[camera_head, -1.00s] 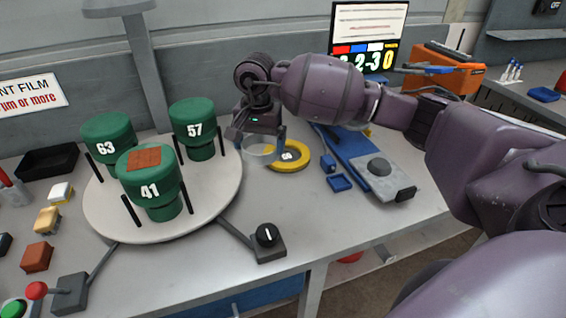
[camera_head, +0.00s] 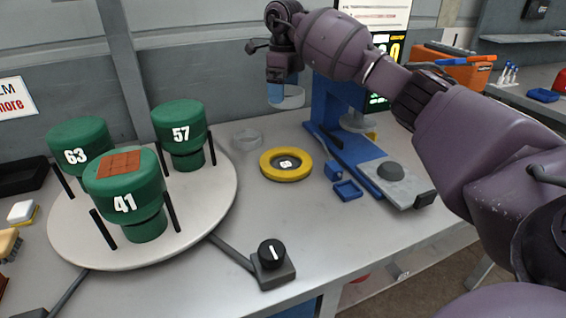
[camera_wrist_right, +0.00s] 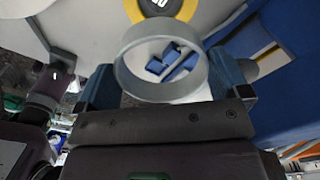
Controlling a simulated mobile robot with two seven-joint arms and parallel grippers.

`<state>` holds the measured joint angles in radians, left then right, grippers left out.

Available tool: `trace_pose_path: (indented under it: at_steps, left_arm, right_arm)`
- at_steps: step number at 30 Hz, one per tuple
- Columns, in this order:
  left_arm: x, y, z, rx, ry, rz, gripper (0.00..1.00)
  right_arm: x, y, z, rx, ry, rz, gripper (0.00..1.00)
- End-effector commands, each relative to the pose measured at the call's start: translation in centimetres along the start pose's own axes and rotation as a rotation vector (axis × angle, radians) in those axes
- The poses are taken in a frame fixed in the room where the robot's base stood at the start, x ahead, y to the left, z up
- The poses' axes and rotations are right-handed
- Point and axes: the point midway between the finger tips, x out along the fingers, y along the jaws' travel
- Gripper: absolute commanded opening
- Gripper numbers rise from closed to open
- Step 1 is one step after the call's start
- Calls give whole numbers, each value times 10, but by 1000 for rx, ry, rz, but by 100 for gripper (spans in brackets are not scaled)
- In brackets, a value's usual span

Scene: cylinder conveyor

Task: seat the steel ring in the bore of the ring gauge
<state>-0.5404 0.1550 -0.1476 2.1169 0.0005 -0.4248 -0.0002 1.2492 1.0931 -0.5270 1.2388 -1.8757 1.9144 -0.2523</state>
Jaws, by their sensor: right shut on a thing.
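The steel ring (camera_head: 292,102) is a thin, pale grey band. My right gripper (camera_head: 284,92) is shut on it and holds it above the bench. In the right wrist view, the ring (camera_wrist_right: 140,37) sits between the blue fingers of the right gripper (camera_wrist_right: 165,82). The ring gauge (camera_head: 264,168) is a yellow ring with a dark inside and a pale mark, lying flat on the bench. The held ring is above and behind it in the head view, apart from it. The gauge (camera_wrist_right: 187,10) is cut off at the top of the wrist view. My left gripper is out of view.
A white turntable (camera_head: 90,240) carries green numbered cylinders. A blue stand (camera_head: 340,143) and small blue tray (camera_head: 347,190) are to the right. A black knob (camera_head: 272,256) is in front.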

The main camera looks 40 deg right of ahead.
Motion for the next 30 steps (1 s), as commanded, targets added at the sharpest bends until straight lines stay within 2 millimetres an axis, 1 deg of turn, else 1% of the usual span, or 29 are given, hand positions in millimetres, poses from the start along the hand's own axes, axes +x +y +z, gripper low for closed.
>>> trace_pose_path:
  at_steps: [1, 6, 11, 15, 19, 26, 29, 30]
  left_arm:
    - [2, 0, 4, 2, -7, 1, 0]
    - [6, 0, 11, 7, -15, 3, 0]
    - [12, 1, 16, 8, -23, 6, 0]
    - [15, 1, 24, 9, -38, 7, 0]
    - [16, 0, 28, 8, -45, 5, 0]
    - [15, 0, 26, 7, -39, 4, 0]
    - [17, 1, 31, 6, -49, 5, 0]
    - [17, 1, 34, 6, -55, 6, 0]
  right_arm:
    - [14, 0, 0, 2, 7, 3, 62]
    - [54, 0, 0, -1, 10, 6, 62]
    - [89, 1, 0, -2, 10, 7, 62]
    - [116, 1, 0, -3, 8, 6, 62]
    - [132, 0, 0, -2, 6, 4, 62]
    - [141, 1, 0, -3, 2, 1, 62]
    - [153, 1, 0, -4, 5, 4, 62]
    - [160, 1, 0, -4, 6, 4, 62]
